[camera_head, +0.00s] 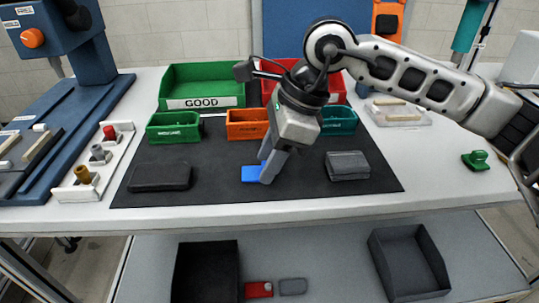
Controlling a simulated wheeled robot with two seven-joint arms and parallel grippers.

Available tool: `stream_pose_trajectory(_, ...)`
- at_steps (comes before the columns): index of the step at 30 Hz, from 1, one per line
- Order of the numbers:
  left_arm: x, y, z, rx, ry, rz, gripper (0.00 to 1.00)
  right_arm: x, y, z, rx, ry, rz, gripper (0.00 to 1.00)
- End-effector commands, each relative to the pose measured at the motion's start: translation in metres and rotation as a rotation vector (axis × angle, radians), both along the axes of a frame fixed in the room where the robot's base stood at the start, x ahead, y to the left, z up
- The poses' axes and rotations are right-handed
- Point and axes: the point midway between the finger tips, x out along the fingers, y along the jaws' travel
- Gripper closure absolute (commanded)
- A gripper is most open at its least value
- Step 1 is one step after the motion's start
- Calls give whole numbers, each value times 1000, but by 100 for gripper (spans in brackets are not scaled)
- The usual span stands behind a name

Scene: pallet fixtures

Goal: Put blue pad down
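The blue pad (250,174) is a small flat bright blue piece at the middle of the black mat (220,190). My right gripper (268,172) points down at the pad, with its grey fingers at the pad's right end, and the near finger hides that end. The pad lies flat, at or very close to the mat; I cannot tell whether it touches. The gap between the fingers is not clear, so I cannot tell whether they grip the pad. My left gripper is not in view.
On the mat stand a green bin (174,128), an orange bin (247,124), a teal bin (341,122), a dark case (160,177) and a grey box (347,165). Behind are a green GOOD tray (203,86) and a red tray (334,88). Clear mat lies in front of the pad.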

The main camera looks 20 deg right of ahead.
Motion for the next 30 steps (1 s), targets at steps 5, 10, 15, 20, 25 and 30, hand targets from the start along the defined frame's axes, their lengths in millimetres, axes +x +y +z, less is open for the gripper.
stream_pose_trajectory(5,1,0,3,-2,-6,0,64,0,0,0,0,1,0,62)
stream_pose_trajectory(10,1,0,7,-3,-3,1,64,0,-2,9,0,-2,-1,62)
stream_pose_trajectory(15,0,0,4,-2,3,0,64,-3,-14,39,1,-5,-2,62)
stream_pose_trajectory(20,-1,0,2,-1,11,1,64,-7,-27,72,0,-3,-1,62)
stream_pose_trajectory(25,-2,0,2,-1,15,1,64,-10,-38,99,-1,-3,-1,62)
stream_pose_trajectory(30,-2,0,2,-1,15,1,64,-12,-43,113,0,0,0,62)
